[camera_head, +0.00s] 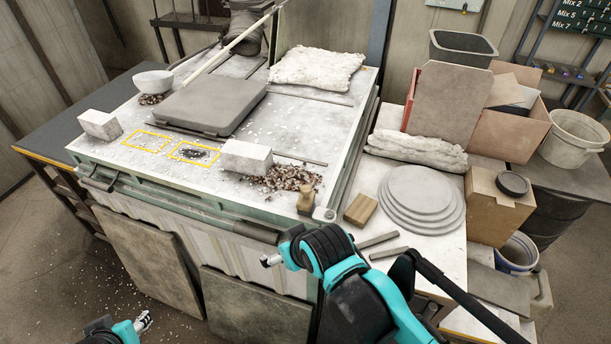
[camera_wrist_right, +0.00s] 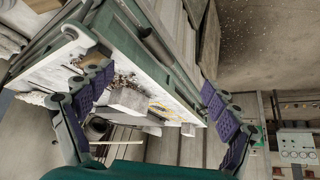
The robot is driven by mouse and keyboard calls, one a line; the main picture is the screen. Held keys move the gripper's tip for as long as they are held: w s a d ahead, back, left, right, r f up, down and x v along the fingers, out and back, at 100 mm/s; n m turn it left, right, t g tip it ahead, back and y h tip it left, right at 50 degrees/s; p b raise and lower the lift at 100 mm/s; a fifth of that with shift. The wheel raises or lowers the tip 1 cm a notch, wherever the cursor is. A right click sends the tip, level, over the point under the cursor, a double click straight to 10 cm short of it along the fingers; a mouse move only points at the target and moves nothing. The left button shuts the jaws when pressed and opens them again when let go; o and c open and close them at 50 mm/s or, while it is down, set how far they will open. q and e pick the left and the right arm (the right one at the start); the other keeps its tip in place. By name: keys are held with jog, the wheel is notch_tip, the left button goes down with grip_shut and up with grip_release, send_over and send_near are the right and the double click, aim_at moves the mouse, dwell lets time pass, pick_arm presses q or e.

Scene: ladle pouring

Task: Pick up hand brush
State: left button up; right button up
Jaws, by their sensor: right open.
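A small wooden piece (camera_head: 306,199), which looks like the hand brush, stands at the front right corner of the white worktop (camera_head: 225,205). Its bristles cannot be made out. My right gripper (camera_head: 269,260) is in front of the worktop's front edge, apart from the wooden piece. In the right wrist view my right gripper (camera_wrist_right: 157,85) is open, its purple-padded fingers wide apart with nothing between them. My left gripper (camera_head: 145,321) is low at the bottom left, near the floor side; its jaws are too small to judge.
Dark chips (camera_head: 289,178) lie beside a pale block (camera_head: 246,158) near the wooden piece. Another pale block (camera_head: 99,124) and a grey slab (camera_head: 211,105) are farther left. A wooden block (camera_head: 360,209) and stacked grey discs (camera_head: 422,198) occupy the right side table.

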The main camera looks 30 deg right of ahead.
notch_tip(320, 180, up, 9)
jog(key=w+p, duration=0.2)
jog(key=p, duration=0.5)
jog(key=n+g+p, duration=0.1)
jog(key=n+g, duration=0.3)
jog(key=g, duration=0.3)
send_over(306, 188)
notch_tip(306, 188, down, 10)
jog(key=shift+w+a+r, duration=0.1)
jog(key=shift+w+r, duration=0.05)
notch_tip(306, 188, down, 8)
jog(key=shift+r+p, duration=0.1)
jog(key=shift+p, duration=0.85)
pick_arm(q)
notch_tip(306, 188, up, 12)
pick_arm(e)
jog(key=c, duration=1.2)
